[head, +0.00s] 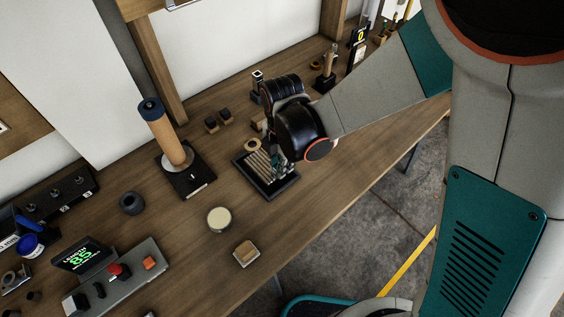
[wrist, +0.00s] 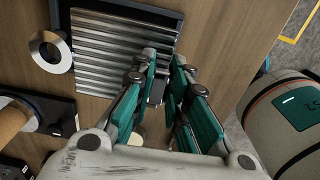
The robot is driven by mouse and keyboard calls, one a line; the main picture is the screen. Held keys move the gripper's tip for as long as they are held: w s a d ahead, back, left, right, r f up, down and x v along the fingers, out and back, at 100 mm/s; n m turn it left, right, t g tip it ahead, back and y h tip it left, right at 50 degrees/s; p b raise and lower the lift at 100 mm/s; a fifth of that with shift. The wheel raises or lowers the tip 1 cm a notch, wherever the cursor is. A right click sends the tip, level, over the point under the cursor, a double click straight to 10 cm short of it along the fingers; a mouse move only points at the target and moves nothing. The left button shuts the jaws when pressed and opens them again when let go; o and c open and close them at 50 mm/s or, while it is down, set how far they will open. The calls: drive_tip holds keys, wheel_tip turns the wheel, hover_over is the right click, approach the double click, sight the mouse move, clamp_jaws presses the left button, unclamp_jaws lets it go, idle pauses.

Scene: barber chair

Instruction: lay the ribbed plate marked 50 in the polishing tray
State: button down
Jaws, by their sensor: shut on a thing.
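The ribbed plate (head: 257,164) lies over the black polishing tray (head: 252,185), its metal ridges facing up. In the wrist view the ribbed plate (wrist: 110,45) fills the upper left, with the dark tray (wrist: 176,22) showing past its edge. My gripper (head: 279,168) is at the plate's right side in the head view. In the wrist view my gripper (wrist: 163,78) is shut on a small grey tab at the plate's edge. I cannot tell whether the plate rests on the tray floor or hangs slightly above it. No marking 50 is legible.
A wooden roller on a black stand (head: 183,178) is left of the tray. A metal ring (wrist: 50,51) lies beside the tray. A cream round tin (head: 219,219) and a small wooden block (head: 246,253) sit nearer the front edge. Bare tabletop lies right of the tray.

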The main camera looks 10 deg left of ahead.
drive_tip(key=shift+f+b, duration=1.9)
drive_tip(key=shift+f, duration=1)
drive_tip(key=c, duration=1.5)
unclamp_jaws()
drive_tip(key=shift+r, duration=3.75)
